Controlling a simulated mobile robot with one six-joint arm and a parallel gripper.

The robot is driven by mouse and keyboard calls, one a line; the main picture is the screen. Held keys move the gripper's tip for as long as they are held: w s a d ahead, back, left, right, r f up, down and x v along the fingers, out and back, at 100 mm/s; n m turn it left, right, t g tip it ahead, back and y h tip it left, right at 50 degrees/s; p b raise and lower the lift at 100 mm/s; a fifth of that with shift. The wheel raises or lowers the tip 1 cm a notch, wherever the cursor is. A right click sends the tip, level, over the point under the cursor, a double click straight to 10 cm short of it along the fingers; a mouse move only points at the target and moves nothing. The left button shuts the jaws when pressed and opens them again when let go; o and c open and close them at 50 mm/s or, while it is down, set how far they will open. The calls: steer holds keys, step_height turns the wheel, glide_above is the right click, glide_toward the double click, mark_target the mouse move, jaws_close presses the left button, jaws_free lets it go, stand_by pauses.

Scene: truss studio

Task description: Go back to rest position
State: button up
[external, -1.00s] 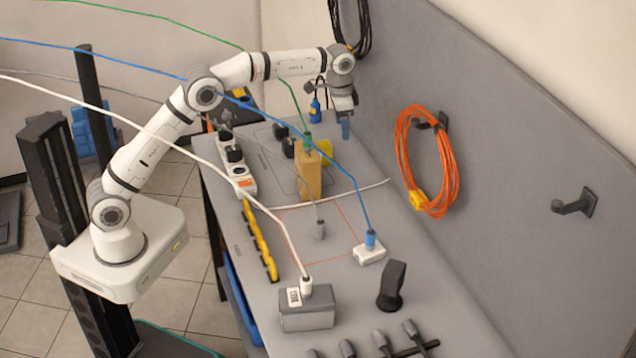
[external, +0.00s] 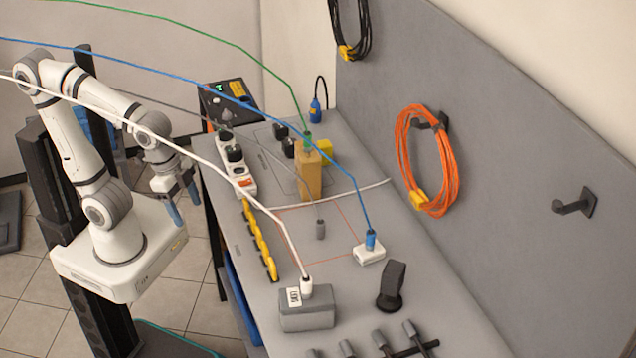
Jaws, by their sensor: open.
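My gripper (external: 182,206) is open and empty. It hangs with its blue fingertips pointing down, left of the workbench and in front of my column. My white arm is folded back above its base, with the elbow high at the upper left. The grey workbench (external: 345,285) lies to the right, clear of my gripper.
A power strip (external: 240,175) lies near the bench's left edge. An orange cable coil (external: 428,160) hangs on the panel.

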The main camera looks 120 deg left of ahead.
steer(key=shift+s+d+f, duration=0.35)
steer(key=shift+s+f, duration=0.1)
steer(key=shift+s, duration=0.2)
steer(key=shift+s+d+f, duration=0.3)
steer(key=shift+s+f, duration=0.15)
steer(key=shift+s, duration=0.15)
stand_by(0.3)
